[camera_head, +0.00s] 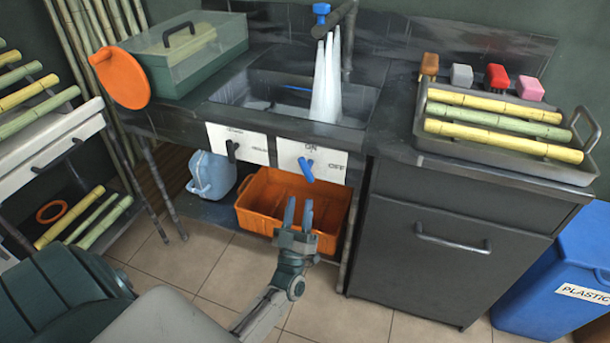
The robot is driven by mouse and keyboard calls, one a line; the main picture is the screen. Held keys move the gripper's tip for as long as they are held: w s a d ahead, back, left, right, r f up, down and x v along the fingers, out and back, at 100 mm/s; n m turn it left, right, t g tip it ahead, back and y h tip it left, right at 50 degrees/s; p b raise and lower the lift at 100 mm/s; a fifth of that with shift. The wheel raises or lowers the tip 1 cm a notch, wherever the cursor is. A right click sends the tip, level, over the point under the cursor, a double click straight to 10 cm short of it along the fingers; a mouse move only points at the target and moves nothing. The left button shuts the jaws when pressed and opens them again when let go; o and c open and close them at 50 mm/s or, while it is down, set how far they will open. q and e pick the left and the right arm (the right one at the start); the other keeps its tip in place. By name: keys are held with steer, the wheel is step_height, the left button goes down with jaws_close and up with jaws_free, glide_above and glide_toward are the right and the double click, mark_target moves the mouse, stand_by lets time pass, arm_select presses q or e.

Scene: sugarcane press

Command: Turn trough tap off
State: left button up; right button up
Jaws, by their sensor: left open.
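The dark metal tap (347,22) stands over the trough (245,92) at the back, with a blue knob (321,12) on its spout. White water (326,85) runs from it into the trough. On the trough's front, a white panel marked ON and OFF carries a blue lever (306,171), which slants down to the right. My left gripper (299,204) is open and empty, fingers pointing up. It appears below the blue lever, in front of the orange crate, apart from the lever and the tap. My right gripper is not in view.
A second panel with a dark lever (232,150) is to the left. An orange crate (265,205) and a blue jug (210,174) sit beneath the trough. A cabinet (450,245) with a tray of cane (502,165) stands right. Tiled floor is clear in front.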

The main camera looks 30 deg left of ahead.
mark_target(305, 174)
arm_select(q)
steer(key=p+x, duration=0.1)
steer(key=x, duration=0.9)
steer(key=shift+w, duration=0.15)
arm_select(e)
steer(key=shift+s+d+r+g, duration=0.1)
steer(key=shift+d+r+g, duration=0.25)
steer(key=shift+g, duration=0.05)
arm_select(q)
jaws_close()
